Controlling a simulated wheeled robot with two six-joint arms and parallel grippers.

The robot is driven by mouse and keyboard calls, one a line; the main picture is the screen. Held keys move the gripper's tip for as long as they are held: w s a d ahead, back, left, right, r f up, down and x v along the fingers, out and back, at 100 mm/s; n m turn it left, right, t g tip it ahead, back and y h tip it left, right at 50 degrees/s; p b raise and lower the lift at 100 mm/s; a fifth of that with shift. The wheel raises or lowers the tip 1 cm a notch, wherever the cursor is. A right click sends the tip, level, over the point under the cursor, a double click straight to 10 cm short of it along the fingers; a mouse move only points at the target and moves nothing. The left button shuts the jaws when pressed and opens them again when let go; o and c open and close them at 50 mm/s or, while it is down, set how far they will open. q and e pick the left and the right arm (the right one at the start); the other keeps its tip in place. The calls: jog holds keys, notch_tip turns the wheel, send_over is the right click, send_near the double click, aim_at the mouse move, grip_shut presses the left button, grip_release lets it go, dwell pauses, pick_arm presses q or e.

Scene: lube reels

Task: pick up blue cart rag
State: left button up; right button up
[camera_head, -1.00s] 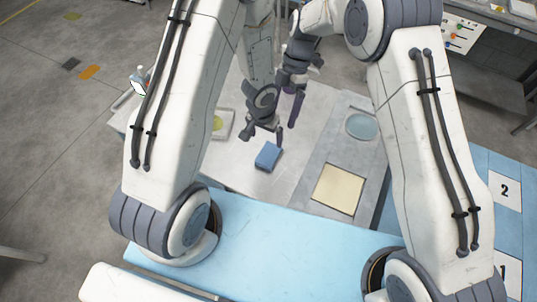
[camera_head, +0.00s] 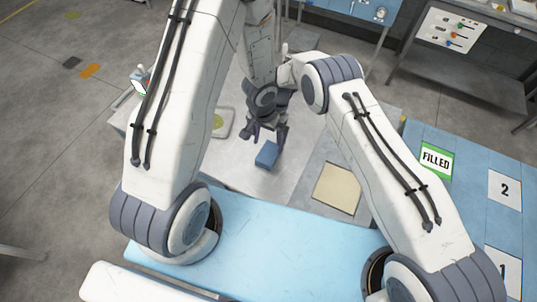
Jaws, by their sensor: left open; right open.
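The blue rag (camera_head: 267,156) is a small folded block on the grey cart top (camera_head: 235,170). My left gripper (camera_head: 266,135) is open, just behind the rag in the picture, with its fingers pointing down toward it. I cannot tell whether its fingertips touch the rag. My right gripper (camera_head: 284,122) is open and overlaps the left one in the picture, close to it on the right. Its fingers are partly lost among the dark parts of the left gripper.
A tan square pad (camera_head: 337,188) lies right of the rag. A pale tray with a yellow-green disc (camera_head: 218,121) lies to its left. A blue table with a green FILLED sign (camera_head: 436,160) stands at the right. A light blue surface (camera_head: 290,240) is in front.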

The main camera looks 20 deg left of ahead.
aim_at(267, 156)
jog(key=shift+x, duration=2.55)
jog(key=shift+d+f, duration=0.15)
jog(key=shift+f, duration=0.15)
jog(key=c, duration=1.3)
jog(key=shift+r, duration=0.1)
jog(key=shift+w+r, duration=0.1)
jog(key=shift+r, duration=0.7)
jog(key=shift+w+d+f, duration=0.1)
jog(key=shift+w+d, duration=0.1)
jog(key=shift+w, duration=0.7)
jog(key=shift+w+d, duration=0.15)
jog(key=shift+w, duration=0.8)
notch_tip(267, 156, up, 14)
jog(key=shift+f, duration=0.1)
